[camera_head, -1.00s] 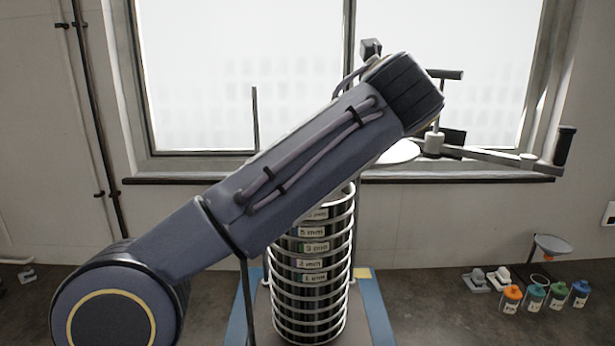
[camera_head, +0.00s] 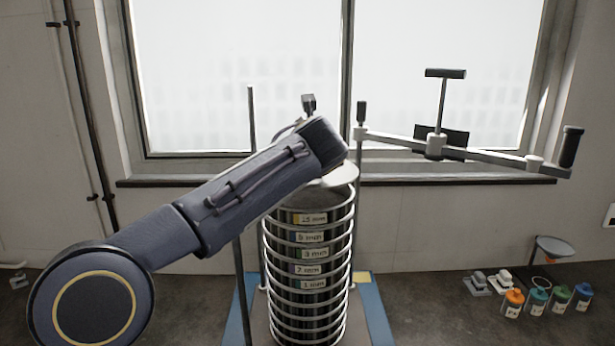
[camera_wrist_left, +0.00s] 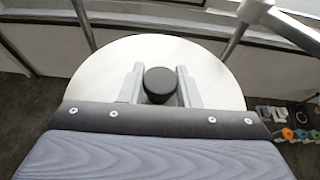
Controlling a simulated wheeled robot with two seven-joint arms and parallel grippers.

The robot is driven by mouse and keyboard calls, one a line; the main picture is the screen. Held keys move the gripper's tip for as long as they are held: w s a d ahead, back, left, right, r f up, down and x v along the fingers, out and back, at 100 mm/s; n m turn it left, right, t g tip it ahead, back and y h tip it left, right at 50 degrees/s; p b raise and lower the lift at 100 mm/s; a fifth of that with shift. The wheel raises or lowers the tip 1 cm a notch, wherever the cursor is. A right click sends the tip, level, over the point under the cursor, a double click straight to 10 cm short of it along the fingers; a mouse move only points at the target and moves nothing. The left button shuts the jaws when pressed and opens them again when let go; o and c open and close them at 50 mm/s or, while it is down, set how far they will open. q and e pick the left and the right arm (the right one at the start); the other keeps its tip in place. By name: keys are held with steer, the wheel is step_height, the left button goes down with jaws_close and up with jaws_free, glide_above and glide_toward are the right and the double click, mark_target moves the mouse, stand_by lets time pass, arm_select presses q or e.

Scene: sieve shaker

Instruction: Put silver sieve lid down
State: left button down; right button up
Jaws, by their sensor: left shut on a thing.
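The silver sieve lid (camera_wrist_left: 95,75) is a pale round disc with a dark knob (camera_wrist_left: 159,86) in the left wrist view. My left gripper (camera_wrist_left: 160,70) has a finger on each side of the knob and is shut on it. In the head view the lid (camera_head: 347,173) shows partly, past the end of my left arm, close above the top of the sieve stack (camera_head: 312,268). I cannot tell whether it touches the stack. My arm hides the gripper and the rest of the lid there. My right gripper is out of view.
The clamp bar (camera_head: 480,155) with handles sticks out to the right, above the bench. A thin post (camera_head: 251,120) stands left of the stack. Several small capped jars (camera_head: 536,299) and a funnel (camera_head: 552,245) stand at right.

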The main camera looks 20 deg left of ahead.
arm_select(q)
steer(key=f, duration=0.3)
steer(key=shift+w+a+f, duration=0.1)
steer(key=shift+w+a, duration=0.05)
steer(key=shift+a, duration=0.25)
steer(key=shift+f, duration=0.4)
steer(key=c, duration=1.1)
jaws_free()
steer(key=shift+f, duration=0.15)
steer(key=shift+d+r, duration=0.1)
steer(key=shift+r, duration=0.15)
steer(key=b+v, duration=0.2)
steer(key=v, duration=1)
steer(key=shift+f, duration=0.1)
